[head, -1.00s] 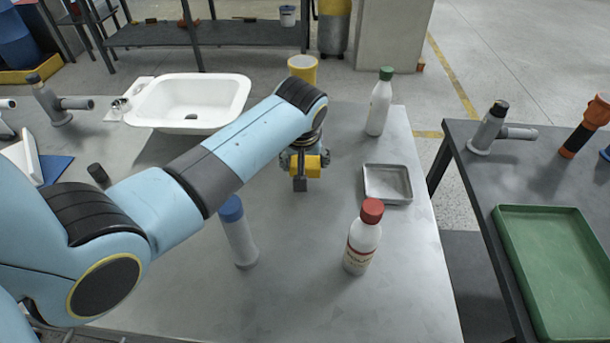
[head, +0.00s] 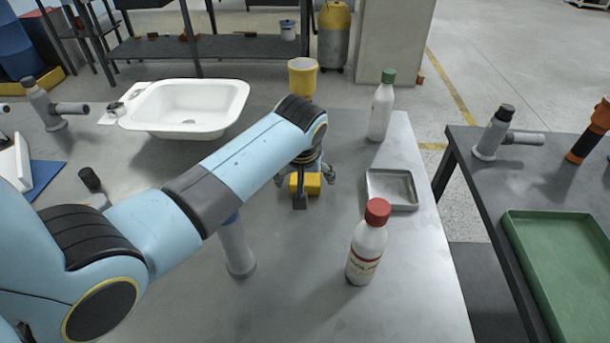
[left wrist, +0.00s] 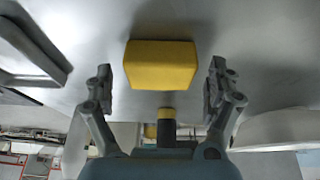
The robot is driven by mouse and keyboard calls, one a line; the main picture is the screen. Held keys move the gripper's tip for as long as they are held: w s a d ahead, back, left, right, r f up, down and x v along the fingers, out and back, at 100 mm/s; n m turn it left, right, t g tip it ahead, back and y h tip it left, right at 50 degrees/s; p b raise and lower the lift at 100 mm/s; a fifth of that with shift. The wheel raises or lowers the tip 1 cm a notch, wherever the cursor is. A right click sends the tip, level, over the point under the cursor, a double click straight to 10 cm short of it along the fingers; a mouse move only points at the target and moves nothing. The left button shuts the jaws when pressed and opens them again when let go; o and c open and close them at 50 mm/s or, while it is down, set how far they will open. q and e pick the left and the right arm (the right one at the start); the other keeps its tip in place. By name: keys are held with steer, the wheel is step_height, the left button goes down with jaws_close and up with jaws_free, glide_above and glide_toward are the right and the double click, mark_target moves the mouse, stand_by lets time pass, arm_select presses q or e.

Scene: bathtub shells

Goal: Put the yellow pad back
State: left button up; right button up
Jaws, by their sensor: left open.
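The yellow pad (head: 313,186) is a small block in the middle of the grey table in the head view, partly hidden by my left gripper. In the left wrist view the pad (left wrist: 160,65) shows whole, centred between the fingertips, with a gap on each side. My left gripper (head: 306,175) points down over the pad. In the left wrist view its two fingers (left wrist: 160,85) are spread wide and hold nothing. I cannot tell the exact height of the pad above the table. My right gripper is not in view.
A red-capped bottle (head: 367,245), a metal tray (head: 392,190) and a green-capped bottle (head: 381,108) stand to the right. A blue-capped cylinder (head: 237,245) stands in front, partly behind my arm. A yellow cup (head: 302,78) and a white basin (head: 190,105) are farther back.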

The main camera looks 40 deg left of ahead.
arm_select(q)
steer(key=shift+r, duration=0.1)
steer(key=p+v, duration=0.1)
steer(key=v, duration=1.1)
steer(key=shift+s+d, duration=0.1)
